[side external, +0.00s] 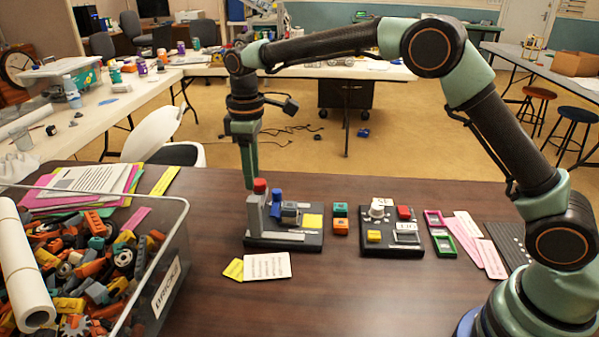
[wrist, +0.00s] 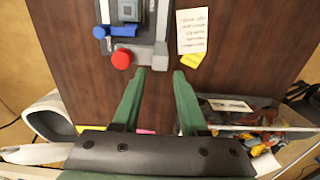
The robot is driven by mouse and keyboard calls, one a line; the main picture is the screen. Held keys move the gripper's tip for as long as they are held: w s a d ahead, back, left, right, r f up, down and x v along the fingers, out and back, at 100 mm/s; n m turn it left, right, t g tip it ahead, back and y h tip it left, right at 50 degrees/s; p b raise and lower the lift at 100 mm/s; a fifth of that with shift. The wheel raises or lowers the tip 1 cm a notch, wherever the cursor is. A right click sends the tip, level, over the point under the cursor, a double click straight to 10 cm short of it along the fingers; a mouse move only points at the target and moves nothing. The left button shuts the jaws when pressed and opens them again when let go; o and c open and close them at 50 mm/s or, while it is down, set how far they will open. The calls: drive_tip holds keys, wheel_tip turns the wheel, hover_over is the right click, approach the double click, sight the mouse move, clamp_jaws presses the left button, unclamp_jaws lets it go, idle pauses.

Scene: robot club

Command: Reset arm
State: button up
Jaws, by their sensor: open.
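My gripper (side external: 249,172) hangs pointing down above the far edge of the brown table, behind and a little left of a dark board. In the wrist view my gripper (wrist: 158,73) shows two green fingers spread apart with nothing between them.
A clear bin (side external: 172,262) of loose bricks stands at the left. A second board (side external: 391,248) with a white knob sits right of the first. Small coloured blocks (side external: 340,226) lie between them. Paper cards (side external: 266,266) lie in front. The front middle of the table is bare.

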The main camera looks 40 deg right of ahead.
drive_tip(key=s+d+r+m+t, duration=0.3)
drive_tip(key=s+d+r+m, duration=0.1)
drive_tip(key=s+d+r, duration=0.55)
drive_tip(key=s+d+m+t, duration=0.1)
drive_tip(key=s+d+m, duration=0.1)
drive_tip(key=s, duration=0.4)
drive_tip(key=s+d+f+m+t, duration=0.1)
drive_tip(key=s+d+m, duration=0.1)
drive_tip(key=s, duration=0.5)
drive_tip(key=shift+d+f+m+t, duration=0.3)
drive_tip(key=shift+d+m, duration=0.1)
drive_tip(key=shift+d, duration=0.1)
